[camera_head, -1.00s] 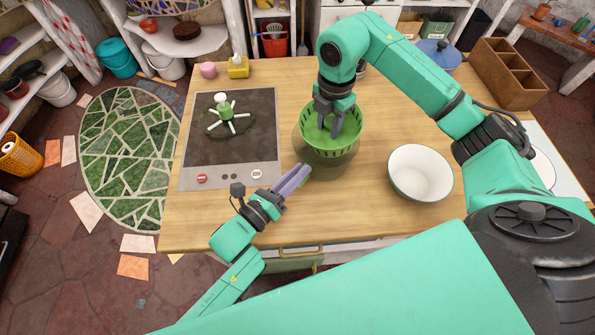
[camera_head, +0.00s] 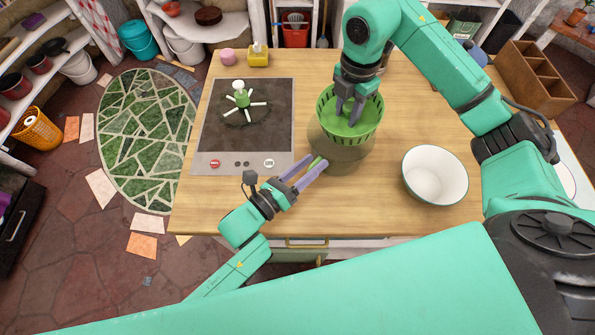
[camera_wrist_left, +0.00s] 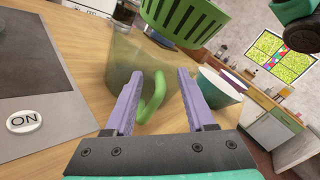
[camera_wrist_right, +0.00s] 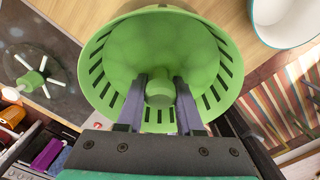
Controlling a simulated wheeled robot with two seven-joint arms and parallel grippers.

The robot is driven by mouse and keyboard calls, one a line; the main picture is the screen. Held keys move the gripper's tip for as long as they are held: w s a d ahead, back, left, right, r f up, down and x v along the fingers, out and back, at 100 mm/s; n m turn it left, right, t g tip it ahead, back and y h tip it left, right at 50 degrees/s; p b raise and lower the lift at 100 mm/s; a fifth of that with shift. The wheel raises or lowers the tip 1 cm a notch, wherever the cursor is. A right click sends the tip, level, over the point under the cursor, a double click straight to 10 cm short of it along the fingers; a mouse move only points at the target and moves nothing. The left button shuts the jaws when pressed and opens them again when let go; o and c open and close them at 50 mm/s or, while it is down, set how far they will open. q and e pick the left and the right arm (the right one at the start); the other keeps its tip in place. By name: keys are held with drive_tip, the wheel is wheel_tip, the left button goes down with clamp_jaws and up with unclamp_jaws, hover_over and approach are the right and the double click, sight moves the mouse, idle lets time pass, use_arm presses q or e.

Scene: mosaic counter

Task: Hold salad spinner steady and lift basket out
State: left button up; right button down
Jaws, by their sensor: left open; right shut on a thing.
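The green slotted basket (camera_head: 366,128) is raised above the clear salad spinner bowl (camera_head: 338,156) on the counter. In the left wrist view, the basket (camera_wrist_left: 190,22) is above the clear bowl (camera_wrist_left: 122,68). My right gripper (camera_head: 350,108) reaches down inside the basket, shut on its central green knob (camera_wrist_right: 159,93). The basket looks empty. My left gripper (camera_head: 314,165) is open at the bowl's near side. Its purple-grey fingers stand either side of the green bowl handle (camera_wrist_left: 154,104); whether they touch it is unclear.
A white bowl (camera_head: 435,176) stands right of the spinner. A dark cooktop (camera_head: 240,140) lies left, bearing a green-and-white spoked object (camera_head: 242,97). A wooden divided box (camera_head: 533,78) is at the back right. The counter (camera_head: 365,208) in front is clear.

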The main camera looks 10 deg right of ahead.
use_arm(q)
drive_tip(key=v, duration=1.1)
drive_tip(key=shift+s+a, duration=0.15)
drive_tip(key=shift+a, duration=0.1)
drive_tip(key=shift+s+a+r, duration=0.1)
drive_tip(key=shift+s+a, duration=0.05)
drive_tip(key=shift+a, duration=0.05)
use_arm(e)
drive_tip(key=shift+r, duration=0.1)
drive_tip(key=shift+r+p, duration=0.95)
drive_tip(key=shift+r, duration=0.15)
use_arm(q)
drive_tip(key=shift+r, duration=0.85)
